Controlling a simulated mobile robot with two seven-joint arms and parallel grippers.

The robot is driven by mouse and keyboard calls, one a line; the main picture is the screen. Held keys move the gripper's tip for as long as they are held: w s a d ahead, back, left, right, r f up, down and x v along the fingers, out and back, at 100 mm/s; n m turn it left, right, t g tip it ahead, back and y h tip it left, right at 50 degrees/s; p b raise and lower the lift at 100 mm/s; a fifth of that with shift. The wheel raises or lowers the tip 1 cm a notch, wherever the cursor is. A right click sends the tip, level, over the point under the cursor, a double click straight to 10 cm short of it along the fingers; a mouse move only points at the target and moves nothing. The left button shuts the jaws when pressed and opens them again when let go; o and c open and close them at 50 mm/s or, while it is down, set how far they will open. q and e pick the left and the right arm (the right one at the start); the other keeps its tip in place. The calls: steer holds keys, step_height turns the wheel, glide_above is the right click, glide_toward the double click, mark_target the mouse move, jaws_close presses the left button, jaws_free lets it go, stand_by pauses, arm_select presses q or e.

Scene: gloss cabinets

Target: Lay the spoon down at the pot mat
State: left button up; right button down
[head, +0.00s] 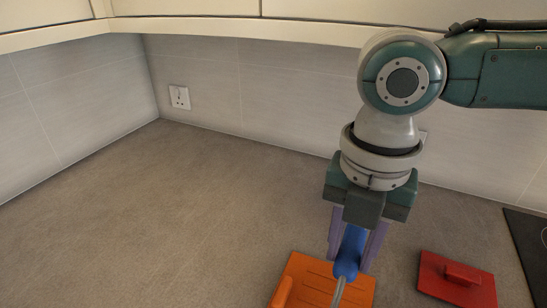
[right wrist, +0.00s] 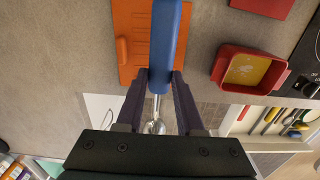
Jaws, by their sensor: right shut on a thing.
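The spoon has a thick blue handle (head: 349,252) and a thin metal stem. My right gripper (head: 352,262) is shut on the blue handle and holds it over the orange slotted mat, which I take as the pot mat (head: 322,275). In the right wrist view the blue handle (right wrist: 167,40) lies between the fingers (right wrist: 160,76), above the orange mat (right wrist: 138,25). The metal bowl of the spoon (right wrist: 157,126) hangs past the counter's front edge in that view. Whether the spoon touches the mat is unclear. My left gripper is not in view.
An orange raised piece (head: 282,292) sits at the mat's left edge. A red lid-like piece with a handle (head: 458,278) lies to the right. A red dish with yellow inside (right wrist: 247,70) and an open utensil drawer (right wrist: 270,122) show too. A black hob (head: 530,245) is far right. The left counter is clear.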

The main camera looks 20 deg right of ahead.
step_height(320, 180, down, 12)
steer(key=b, duration=0.7)
steer(key=c, duration=0.5)
jaws_free()
steer(key=shift+c, duration=0.2)
steer(key=o, duration=0.5)
steer(key=shift+o, duration=0.2)
step_height(320, 180, up, 4)
steer(key=p, duration=0.4)
step_height(320, 180, up, 3)
steer(key=p, duration=0.3)
steer(key=shift+p, duration=0.3)
